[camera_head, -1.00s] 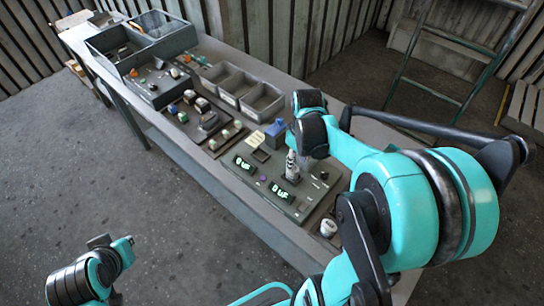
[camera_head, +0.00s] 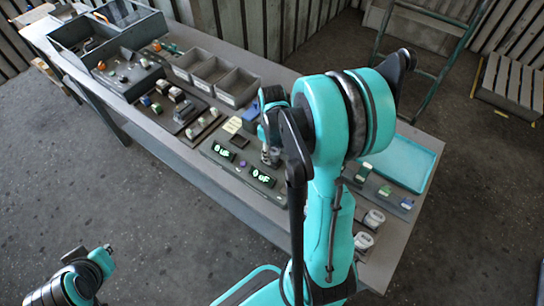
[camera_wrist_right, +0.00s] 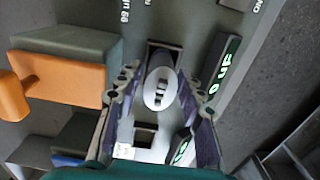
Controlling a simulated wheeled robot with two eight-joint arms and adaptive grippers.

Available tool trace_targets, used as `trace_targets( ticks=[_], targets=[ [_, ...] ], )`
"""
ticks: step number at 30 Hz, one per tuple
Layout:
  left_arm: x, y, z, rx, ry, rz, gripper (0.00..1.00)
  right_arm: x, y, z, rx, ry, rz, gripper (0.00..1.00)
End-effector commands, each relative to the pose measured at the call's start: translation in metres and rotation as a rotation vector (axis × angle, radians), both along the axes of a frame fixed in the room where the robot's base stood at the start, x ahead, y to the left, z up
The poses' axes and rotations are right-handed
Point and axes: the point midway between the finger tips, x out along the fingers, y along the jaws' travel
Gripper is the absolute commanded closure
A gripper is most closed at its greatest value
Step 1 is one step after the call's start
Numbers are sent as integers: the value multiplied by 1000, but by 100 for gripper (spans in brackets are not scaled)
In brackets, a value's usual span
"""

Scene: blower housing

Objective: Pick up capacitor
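In the right wrist view a pale oval top with dark marks, which looks like the capacitor (camera_wrist_right: 160,88), stands in a dark slot between the fingers of my right gripper (camera_wrist_right: 160,86). The fingers are apart, with a gap showing on each side of it. In the head view my right gripper (camera_head: 271,156) is over the panel with green "0 uF" displays (camera_head: 262,177), largely hidden by my arm. Two other white cylindrical parts (camera_head: 374,218) stand on the table at the right. My left arm is at the lower left, away from the table; its fingers are not clear.
Grey open bins (camera_head: 237,87) stand behind the panel, and larger grey bins (camera_head: 138,32) are at the far left end. A teal tray (camera_head: 408,160) lies at the right. An orange and dark block (camera_wrist_right: 62,75) is close left of the right gripper in the wrist view.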

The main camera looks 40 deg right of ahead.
Motion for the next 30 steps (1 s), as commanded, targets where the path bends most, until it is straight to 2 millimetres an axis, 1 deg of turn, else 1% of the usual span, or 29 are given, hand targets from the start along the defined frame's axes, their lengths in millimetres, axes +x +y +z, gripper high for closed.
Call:
trace_targets(
  ticks=[2,3,5,6,7,16,20,23,26,28,30],
  targets=[
    [0,0,0,0,0,0,100,0,0,1,0,0,0,62],
    [0,0,0,0,0,0,100,0,0,1,0,0,0,65],
    [0,0,0,0,0,0,100,0,0,1,0,0,0,80],
    [0,0,0,0,0,0,100,0,0,1,0,0,0,91],
    [0,0,0,0,0,0,100,0,0,1,0,0,0,93],
    [0,0,1,0,0,0,100,0,0,1,0,0,0,94],
    [0,0,2,0,0,0,100,0,0,6,-1,0,0,94],
    [0,0,6,0,0,0,100,0,0,16,-1,-1,0,94],
    [0,0,11,0,0,0,100,0,0,32,0,0,0,94],
    [0,0,16,0,0,0,100,0,0,46,0,0,0,94],
    [0,0,18,0,0,0,100,-16,-1,54,0,0,-3,94]
  ],
)
